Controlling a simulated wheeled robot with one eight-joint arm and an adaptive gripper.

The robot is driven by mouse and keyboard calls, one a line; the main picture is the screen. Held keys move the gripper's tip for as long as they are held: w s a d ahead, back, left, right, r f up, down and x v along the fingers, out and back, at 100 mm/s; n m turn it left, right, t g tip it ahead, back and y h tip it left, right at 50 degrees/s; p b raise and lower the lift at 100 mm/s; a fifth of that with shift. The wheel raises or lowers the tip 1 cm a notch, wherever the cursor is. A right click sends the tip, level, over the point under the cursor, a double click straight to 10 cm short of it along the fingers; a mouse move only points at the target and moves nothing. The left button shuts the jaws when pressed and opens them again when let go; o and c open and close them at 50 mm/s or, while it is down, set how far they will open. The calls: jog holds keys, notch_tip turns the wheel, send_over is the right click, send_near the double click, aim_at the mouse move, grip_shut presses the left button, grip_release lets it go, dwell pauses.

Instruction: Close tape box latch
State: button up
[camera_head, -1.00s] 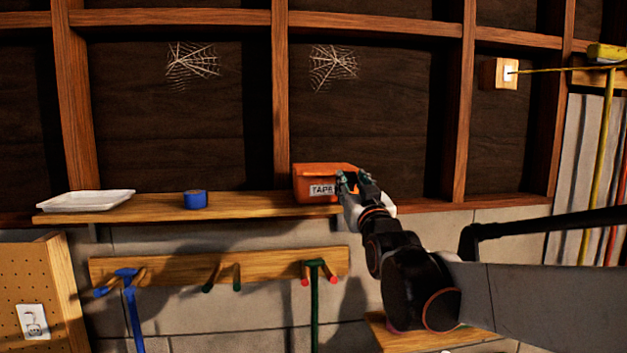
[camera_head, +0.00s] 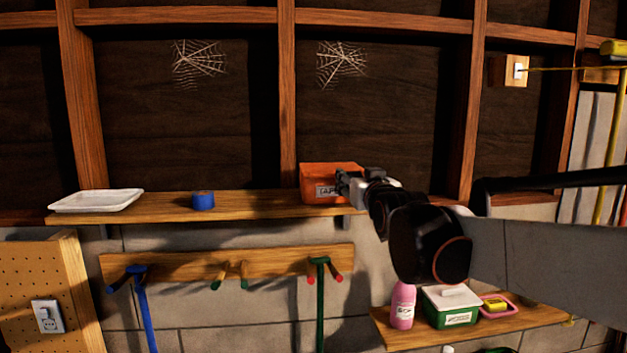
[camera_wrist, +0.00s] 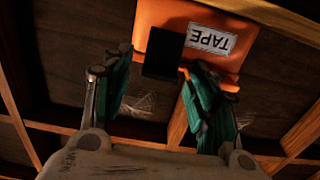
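The orange tape box (camera_head: 318,174) sits at the right end of the wooden wall shelf, with a white label reading "TAPE". In the wrist view the box (camera_wrist: 165,20) appears upside down, with its label (camera_wrist: 211,40) and a dark latch flap (camera_wrist: 163,54) on its front. My gripper (camera_head: 341,184) is at the right part of the box front. In the wrist view my gripper (camera_wrist: 156,64) has its green-padded fingers apart, with the latch flap between the fingertips in the picture. Contact with the flap cannot be told. The head view hides the latch behind the gripper.
The shelf (camera_head: 255,203) also holds a blue tape roll (camera_head: 203,200) and a white tray (camera_head: 97,201). A peg rail (camera_head: 180,262) with hanging tools is below. A lower right shelf (camera_head: 480,330) carries a pink bottle (camera_head: 403,305) and a green box (camera_head: 450,306).

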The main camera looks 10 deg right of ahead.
jog(key=shift+s, duration=0.25)
jog(key=s, duration=1.1)
jog(key=shift+s+r, duration=0.15)
jog(key=shift+s, duration=0.2)
